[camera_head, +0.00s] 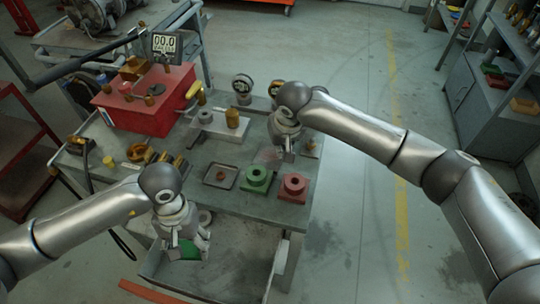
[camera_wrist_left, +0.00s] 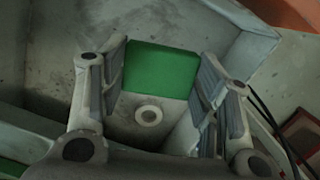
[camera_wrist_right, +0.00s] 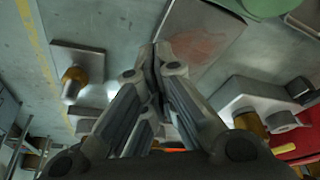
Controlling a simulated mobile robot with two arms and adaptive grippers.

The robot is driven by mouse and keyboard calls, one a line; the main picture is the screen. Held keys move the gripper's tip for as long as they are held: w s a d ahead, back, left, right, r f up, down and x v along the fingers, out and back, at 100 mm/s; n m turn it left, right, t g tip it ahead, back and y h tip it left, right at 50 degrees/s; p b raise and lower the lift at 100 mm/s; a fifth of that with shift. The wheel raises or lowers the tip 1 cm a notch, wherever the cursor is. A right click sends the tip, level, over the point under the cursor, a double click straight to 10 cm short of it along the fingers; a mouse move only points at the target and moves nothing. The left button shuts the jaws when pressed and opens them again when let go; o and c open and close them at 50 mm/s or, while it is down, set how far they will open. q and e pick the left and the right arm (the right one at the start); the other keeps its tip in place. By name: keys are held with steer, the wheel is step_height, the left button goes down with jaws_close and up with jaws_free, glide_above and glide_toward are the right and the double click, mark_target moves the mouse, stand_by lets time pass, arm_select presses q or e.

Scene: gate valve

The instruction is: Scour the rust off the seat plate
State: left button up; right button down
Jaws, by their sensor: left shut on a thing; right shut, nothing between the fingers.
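The seat plate (camera_head: 268,155) is a flat grey plate with a reddish-brown rust patch, lying on the bench. It also shows in the right wrist view (camera_wrist_right: 203,40), with the rust patch on its face. My left gripper (camera_head: 187,240) is shut on a green scouring pad (camera_wrist_left: 160,71), over the open drawer at the bench's front. The pad also shows below the fingers in the head view (camera_head: 188,252). My right gripper (camera_wrist_right: 158,62) is shut and empty, with its fingertips near the plate's edge in the picture; I cannot tell whether they touch. The right arm partly covers that area in the head view.
A green flanged part (camera_head: 257,179) and a red one (camera_head: 293,187) stand at the bench's front right, beside a shallow tray (camera_head: 220,176). A red box (camera_head: 150,103) stands at the back left. A grey block with a brass fitting (camera_head: 233,119) stands behind. The drawer (camera_head: 225,270) has free room.

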mark_target(189, 247)
steer(key=shift+f, duration=0.5)
stand_by(0.3)
arm_select(q)
step_height(189, 247, up, 7)
steer(key=p, duration=0.6)
steer(key=shift+f+p, duration=0.1)
steer(key=shift+p, duration=0.25)
arm_select(e)
step_height(189, 247, up, 6)
steer(key=shift+r, duration=0.1)
arm_select(q)
steer(key=shift+f, duration=0.1)
